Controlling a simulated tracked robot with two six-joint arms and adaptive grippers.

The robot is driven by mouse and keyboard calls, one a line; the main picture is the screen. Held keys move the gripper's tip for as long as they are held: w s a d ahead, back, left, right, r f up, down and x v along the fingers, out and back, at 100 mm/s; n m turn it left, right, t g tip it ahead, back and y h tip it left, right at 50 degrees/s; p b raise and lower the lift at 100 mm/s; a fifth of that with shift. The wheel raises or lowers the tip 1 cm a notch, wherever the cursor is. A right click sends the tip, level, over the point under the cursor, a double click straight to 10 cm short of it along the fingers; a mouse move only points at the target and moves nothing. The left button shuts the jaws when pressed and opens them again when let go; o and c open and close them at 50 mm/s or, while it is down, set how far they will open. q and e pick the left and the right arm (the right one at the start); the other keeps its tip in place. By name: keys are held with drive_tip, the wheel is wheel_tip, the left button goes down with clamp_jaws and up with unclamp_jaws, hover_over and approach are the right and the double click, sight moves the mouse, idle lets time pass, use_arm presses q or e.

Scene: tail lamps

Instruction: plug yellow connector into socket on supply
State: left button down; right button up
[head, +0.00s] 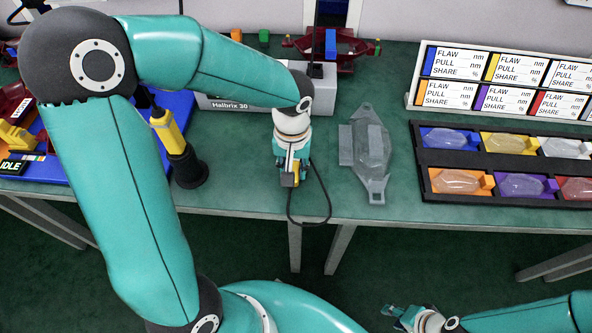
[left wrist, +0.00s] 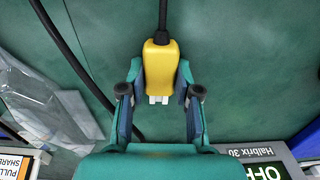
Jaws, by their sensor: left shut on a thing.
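The yellow connector (left wrist: 161,66) sits between the fingers of my left gripper (left wrist: 160,80) in the left wrist view. The gripper is shut on it, with pale prongs showing at one end and a black cable at the other. In the head view the connector (head: 297,168) is at my left gripper (head: 290,178), over the table's front part. The grey supply, marked Halbrix 30 (head: 242,106), stands behind it, partly hidden by my arm. Its dark OFF panel (left wrist: 265,172) shows in the left wrist view. I cannot make out its socket. My right gripper (head: 392,312) is low, off the table; its jaw state is unclear.
A clear lamp shell (head: 372,150) lies right of my left gripper. A black tray (head: 420,160) of coloured lenses and a label board (head: 412,95) are further right. A yellow-and-black tool (head: 178,150) stands on the left. The black cable (head: 329,205) loops over the table edge.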

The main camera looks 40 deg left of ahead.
sight(293, 169)
use_arm(q)
drive_tip(key=shift+r, duration=0.1)
wheel_tip(293, 169, up, 20)
drive_tip(key=p, duration=0.3)
idle(0.6)
drive_tip(key=c, duration=1.5)
unclamp_jaws()
clamp_jaws()
